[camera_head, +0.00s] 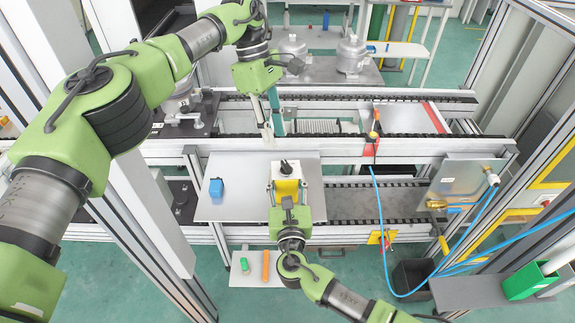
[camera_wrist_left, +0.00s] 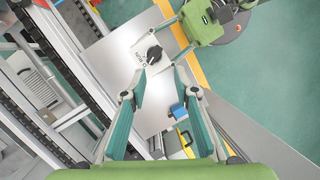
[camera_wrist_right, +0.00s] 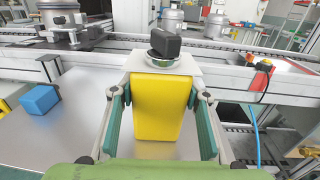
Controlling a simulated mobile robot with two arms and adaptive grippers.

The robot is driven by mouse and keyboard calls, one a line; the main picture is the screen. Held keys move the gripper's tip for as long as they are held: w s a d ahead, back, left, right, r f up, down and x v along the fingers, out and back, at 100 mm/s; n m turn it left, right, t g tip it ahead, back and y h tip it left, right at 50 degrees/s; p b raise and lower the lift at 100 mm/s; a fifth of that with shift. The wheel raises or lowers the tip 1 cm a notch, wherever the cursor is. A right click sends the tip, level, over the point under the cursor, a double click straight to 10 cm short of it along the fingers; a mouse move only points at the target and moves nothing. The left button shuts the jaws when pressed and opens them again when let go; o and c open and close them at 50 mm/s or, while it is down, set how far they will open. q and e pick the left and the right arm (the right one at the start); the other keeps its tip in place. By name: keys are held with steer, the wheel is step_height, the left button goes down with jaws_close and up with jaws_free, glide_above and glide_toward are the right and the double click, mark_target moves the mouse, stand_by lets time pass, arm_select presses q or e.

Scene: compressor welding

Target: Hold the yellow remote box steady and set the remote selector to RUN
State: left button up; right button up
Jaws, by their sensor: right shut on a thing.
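The yellow remote box (camera_head: 287,187) stands on a grey metal plate, with a light top face and a black selector knob (camera_head: 286,168). In the right wrist view the box's yellow front (camera_wrist_right: 155,108) faces me, and the knob (camera_wrist_right: 165,43) rises above it. My right gripper (camera_head: 289,203) has its fingers on both sides of the box, shut on it. My left gripper (camera_head: 271,122) is above and behind the box, pointing down. In the left wrist view its fingers (camera_wrist_left: 157,88) are apart and empty, and the knob (camera_wrist_left: 153,54) shows beyond them. I cannot read the selector's setting.
A blue block (camera_head: 216,187) lies on the grey plate (camera_head: 235,208) left of the box. A conveyor rail runs behind, with a red and yellow fixture (camera_head: 372,140). A metal control box (camera_head: 463,183) and blue hoses are at the right. The plate around the blue block is clear.

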arm_select(q)
steer(key=s+n+y, duration=0.1)
steer(key=n, duration=0.2)
steer(key=n+t+y, duration=0.3)
steer(key=n+t, duration=0.4)
steer(key=n, duration=1.8)
glide_toward(287, 165)
steer(key=x, duration=0.8)
steer(key=shift+f, duration=0.15)
steer(key=shift+g, duration=0.3)
jaws_close()
